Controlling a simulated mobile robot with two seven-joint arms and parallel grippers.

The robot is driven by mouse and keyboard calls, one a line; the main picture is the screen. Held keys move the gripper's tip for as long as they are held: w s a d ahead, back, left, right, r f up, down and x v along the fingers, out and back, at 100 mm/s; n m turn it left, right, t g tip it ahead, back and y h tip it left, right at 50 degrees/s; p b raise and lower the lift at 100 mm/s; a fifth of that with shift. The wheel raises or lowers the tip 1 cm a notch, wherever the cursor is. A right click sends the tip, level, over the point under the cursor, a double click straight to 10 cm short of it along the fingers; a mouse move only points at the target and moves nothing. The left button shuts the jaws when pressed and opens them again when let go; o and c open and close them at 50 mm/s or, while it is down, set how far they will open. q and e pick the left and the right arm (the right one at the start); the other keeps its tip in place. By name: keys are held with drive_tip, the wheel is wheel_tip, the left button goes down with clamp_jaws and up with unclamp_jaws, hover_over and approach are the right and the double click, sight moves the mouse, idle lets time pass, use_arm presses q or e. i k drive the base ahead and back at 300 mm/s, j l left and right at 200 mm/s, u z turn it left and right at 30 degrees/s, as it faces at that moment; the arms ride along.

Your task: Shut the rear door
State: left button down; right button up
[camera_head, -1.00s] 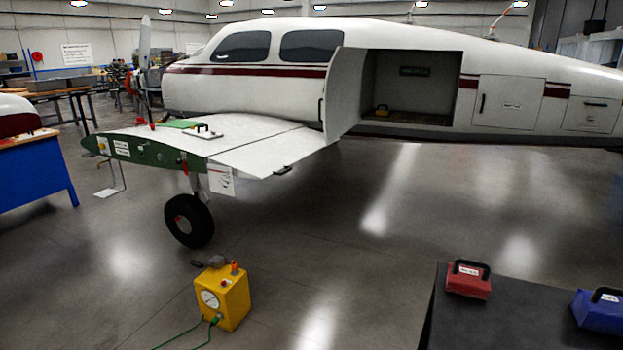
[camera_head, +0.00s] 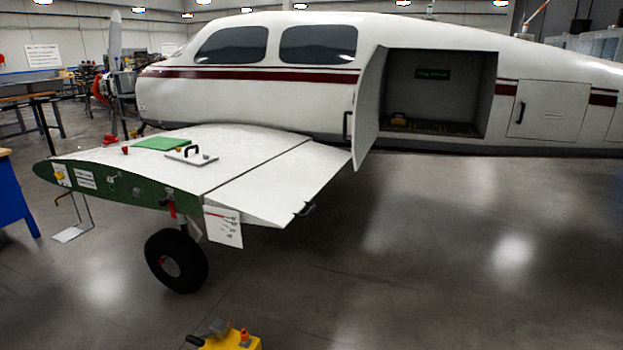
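A white aircraft fuselage with a red stripe fills the upper part of the head view. A white door (camera_head: 369,108) with a dark handle stands swung open at the left edge of a large opening (camera_head: 436,92). Inside the opening are a green label and a small yellow object (camera_head: 398,119) on the floor. Further right, a smaller white panel (camera_head: 549,109) with a dark handle lies closed, flush with the fuselage. Neither of my grippers is in view.
The wing (camera_head: 225,165) juts toward me at the left, with a wheel (camera_head: 176,260) below it. A yellow box (camera_head: 230,341) stands on the floor at the bottom edge. A blue bench (camera_head: 14,200) is at far left. The floor at the right is clear.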

sight(365, 130)
drive_tip(key=i+l, duration=0.2)
drive_tip(key=i, duration=0.25)
drive_tip(key=i+l, duration=0.25)
drive_tip(key=i, duration=0.2)
drive_tip(key=i+l, duration=0.2)
drive_tip(key=i, duration=0.3)
